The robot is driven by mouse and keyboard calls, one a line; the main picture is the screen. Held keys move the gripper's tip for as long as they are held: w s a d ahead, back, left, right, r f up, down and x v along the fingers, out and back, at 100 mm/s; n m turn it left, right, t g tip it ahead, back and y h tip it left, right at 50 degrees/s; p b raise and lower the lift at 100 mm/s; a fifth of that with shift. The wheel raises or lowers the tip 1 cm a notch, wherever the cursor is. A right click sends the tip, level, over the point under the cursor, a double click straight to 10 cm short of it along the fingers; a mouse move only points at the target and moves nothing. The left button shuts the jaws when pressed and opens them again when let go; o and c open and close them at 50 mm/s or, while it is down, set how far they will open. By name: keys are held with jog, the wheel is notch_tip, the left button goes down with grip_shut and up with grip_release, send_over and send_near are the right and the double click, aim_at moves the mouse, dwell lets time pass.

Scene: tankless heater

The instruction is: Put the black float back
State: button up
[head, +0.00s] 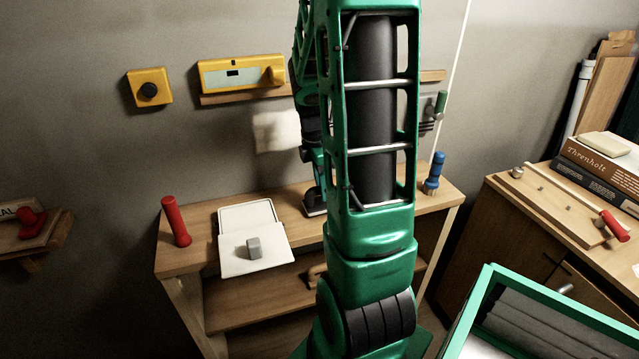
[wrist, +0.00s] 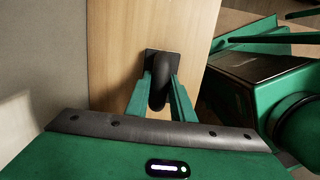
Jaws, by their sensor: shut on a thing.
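The black float (wrist: 177,60) has a dark square plate and a thick arched black handle. In the wrist view my gripper (wrist: 160,88) is shut on this handle, one green finger on each side. The plate is close to the wooden bench top; I cannot tell whether it touches. In the head view the float (head: 313,203) shows just left of my arm, at the workbench (head: 285,258) top near the wall. My arm hides most of my gripper and the bench around it.
An open white case (head: 230,264) with a grey block (head: 254,247) lies left on the bench. A red-handled tool (head: 176,222) stands at its left end, a blue-handled one (head: 434,174) at its right. A narrow wooden wall shelf (head: 240,95) runs above.

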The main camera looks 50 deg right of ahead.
aim_at(318, 187)
jog(key=shift+f, duration=0.45)
dwell(0.6)
jog(key=o, duration=1)
jog(key=r, duration=0.7)
jog(key=a+r, duration=0.1)
jog(key=r, duration=0.2)
jog(key=shift+w+r, duration=0.3)
jog(key=shift+w, duration=0.1)
